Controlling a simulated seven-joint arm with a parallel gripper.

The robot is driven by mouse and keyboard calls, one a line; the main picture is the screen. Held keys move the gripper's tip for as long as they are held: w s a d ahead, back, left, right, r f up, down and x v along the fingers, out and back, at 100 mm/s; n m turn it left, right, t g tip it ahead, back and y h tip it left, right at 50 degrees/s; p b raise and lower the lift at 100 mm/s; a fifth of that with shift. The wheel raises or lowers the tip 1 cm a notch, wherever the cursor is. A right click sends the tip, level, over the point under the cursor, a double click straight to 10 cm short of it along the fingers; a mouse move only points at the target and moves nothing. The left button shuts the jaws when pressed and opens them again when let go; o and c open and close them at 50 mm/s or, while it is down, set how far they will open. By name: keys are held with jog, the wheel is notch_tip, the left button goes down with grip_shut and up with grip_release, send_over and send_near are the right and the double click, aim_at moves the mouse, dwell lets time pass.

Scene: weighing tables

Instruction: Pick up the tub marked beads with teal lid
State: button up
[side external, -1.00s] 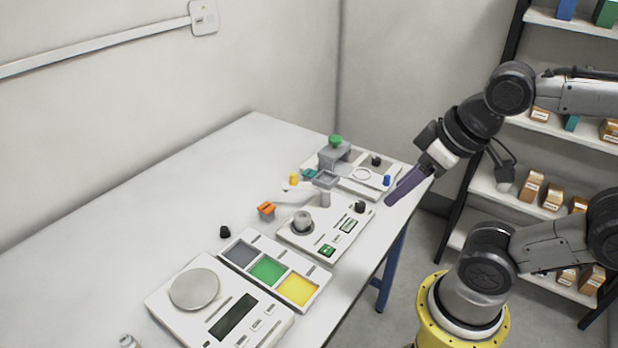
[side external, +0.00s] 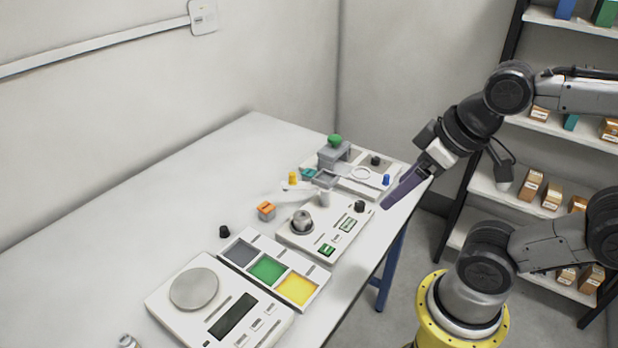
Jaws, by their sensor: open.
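A similar tub with an orange lid (side external: 266,210) stands nearer, left of the middle device. My gripper (side external: 386,205) hangs at the table's right edge, its dark purple fingers pointing down and left. It is to the right of the teal-lidded tub and apart from it. It appears empty, and the gap between the fingers is hidden from this side.
A balance (side external: 172,308) with a round pan stands at the front. A tray (side external: 241,273) with grey, green and yellow compartments lies beside it. The middle device (side external: 296,238) and a rear device (side external: 356,188) with a green knob stand near the tub.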

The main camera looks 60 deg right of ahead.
jog(key=w+d+r+m, duration=0.2)
jog(key=w+r+m, duration=0.6)
jog(key=w+r, duration=0.2)
jog(key=m+g, duration=0.6)
jog(key=m, duration=0.3)
send_over(308, 172)
notch_tip(308, 172, down, 28)
jog(key=shift+d+r, duration=0.15)
jog(key=shift+r, duration=0.05)
jog(key=shift+s+a+f, duration=0.1)
jog(key=shift+f, duration=1.45)
jog(key=shift+a+f, duration=0.1)
jog(key=shift+f, duration=1.45)
grip_shut()
